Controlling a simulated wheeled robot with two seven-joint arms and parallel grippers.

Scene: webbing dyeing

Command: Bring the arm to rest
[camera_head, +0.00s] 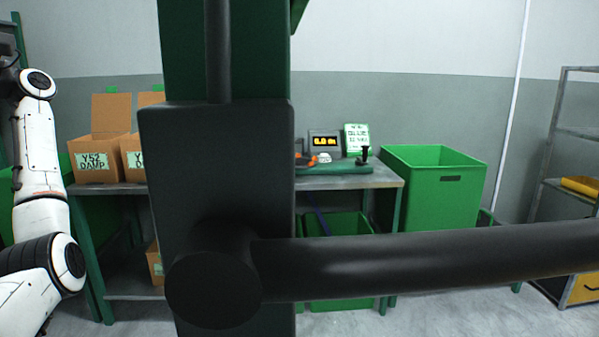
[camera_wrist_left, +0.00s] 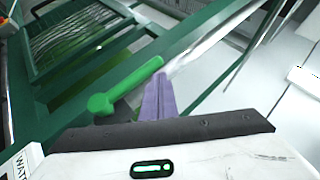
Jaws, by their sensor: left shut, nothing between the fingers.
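My left arm (camera_head: 42,170) stands bent upward at the left edge of the head view. Its gripper is not clearly visible there, as the arm's upper end meets the frame edge. In the left wrist view my left gripper (camera_wrist_left: 158,84) shows two purplish-grey fingers pressed together, with nothing between them. A bright green rod with a round knob (camera_wrist_left: 125,88) lies just beyond the fingers; I cannot tell whether they touch. A dark green frame (camera_wrist_left: 190,45) runs behind it. My right gripper is in neither view.
A large dark post (camera_head: 215,160) and a thick black bar (camera_head: 430,262) block much of the head view.

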